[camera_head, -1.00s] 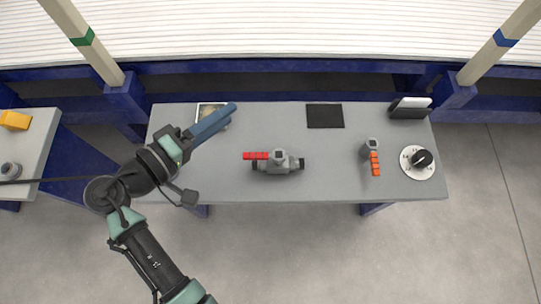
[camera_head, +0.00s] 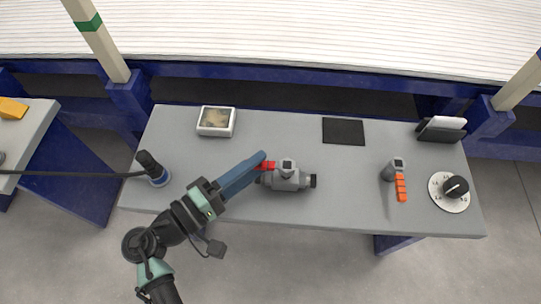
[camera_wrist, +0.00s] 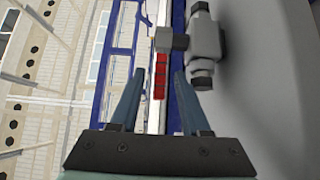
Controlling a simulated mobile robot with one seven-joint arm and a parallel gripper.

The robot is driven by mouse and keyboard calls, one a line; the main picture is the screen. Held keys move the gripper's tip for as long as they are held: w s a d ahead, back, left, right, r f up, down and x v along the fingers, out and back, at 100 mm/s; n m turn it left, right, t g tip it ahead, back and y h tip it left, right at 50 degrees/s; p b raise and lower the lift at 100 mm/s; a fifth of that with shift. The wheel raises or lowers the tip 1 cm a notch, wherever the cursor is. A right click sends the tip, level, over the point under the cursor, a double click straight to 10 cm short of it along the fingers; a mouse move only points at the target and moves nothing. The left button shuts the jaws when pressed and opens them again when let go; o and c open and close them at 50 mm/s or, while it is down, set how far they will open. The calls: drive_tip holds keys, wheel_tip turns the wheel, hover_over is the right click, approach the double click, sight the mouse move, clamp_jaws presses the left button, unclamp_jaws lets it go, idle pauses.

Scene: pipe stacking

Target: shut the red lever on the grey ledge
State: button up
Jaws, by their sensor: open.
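The grey valve (camera_head: 287,181) lies on the grey ledge (camera_head: 330,205), near its front middle. Its red lever (camera_head: 267,167) points left from the valve's top, roughly along the valve body. My gripper (camera_head: 256,161) is open at the lever, and its blue fingers cover part of it in the head view. In the wrist view, the red lever (camera_wrist: 160,80) shows between the two fingers of my gripper (camera_wrist: 158,73), with gaps on both sides. The grey valve (camera_wrist: 204,45) is right of the lever there. I cannot tell whether the fingers reach the lever's depth.
An orange-handled grey piece (camera_head: 400,186) and a black knob on a white dial (camera_head: 455,189) are at the right. A black mat (camera_head: 343,131), a framed box (camera_head: 216,121), a dark holder (camera_head: 440,129) and a black upright device (camera_head: 153,168) are also on the ledge.

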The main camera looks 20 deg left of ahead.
drive_tip(key=shift+b+x, duration=0.45)
drive_tip(key=shift+x, duration=1.7)
drive_tip(key=shift+c, duration=0.3)
clamp_jaws()
